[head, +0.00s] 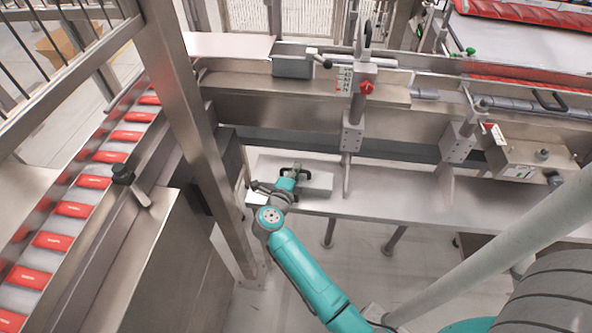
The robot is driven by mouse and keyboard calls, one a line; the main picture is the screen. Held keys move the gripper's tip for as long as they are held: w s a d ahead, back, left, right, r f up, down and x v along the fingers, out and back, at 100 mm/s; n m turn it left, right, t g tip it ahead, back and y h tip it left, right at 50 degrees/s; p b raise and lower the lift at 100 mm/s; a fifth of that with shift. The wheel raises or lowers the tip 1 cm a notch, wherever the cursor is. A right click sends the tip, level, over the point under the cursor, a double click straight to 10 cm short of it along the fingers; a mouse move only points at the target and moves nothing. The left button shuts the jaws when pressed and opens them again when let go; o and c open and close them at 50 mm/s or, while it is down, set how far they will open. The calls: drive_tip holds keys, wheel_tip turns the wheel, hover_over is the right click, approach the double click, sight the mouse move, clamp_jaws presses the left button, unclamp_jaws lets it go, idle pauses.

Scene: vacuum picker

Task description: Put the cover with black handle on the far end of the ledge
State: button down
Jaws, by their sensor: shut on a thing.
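My teal gripper (295,172) is over the left end of the long metal ledge (400,202). It is shut on the cover with black handle (318,182), a grey metal block. The black handle shows at the gripper's tip, and the gripper and wrist hide the cover's left part. The cover is at the ledge's left end; I cannot tell whether it rests on the ledge or hangs just above it.
A steel post (182,110) stands left of my gripper. Upright brackets (352,135) rise from the ledge to the right. A conveyor with red packs (73,209) runs along the left. A metal box (515,160) sits at right. The ledge between cover and second bracket looks mostly bare.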

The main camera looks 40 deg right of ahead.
drive_tip(key=c, duration=1.2)
unclamp_jaws()
drive_tip(key=shift+r, duration=0.1)
drive_tip(key=v, duration=1.2)
drive_tip(key=shift+s, duration=0.1)
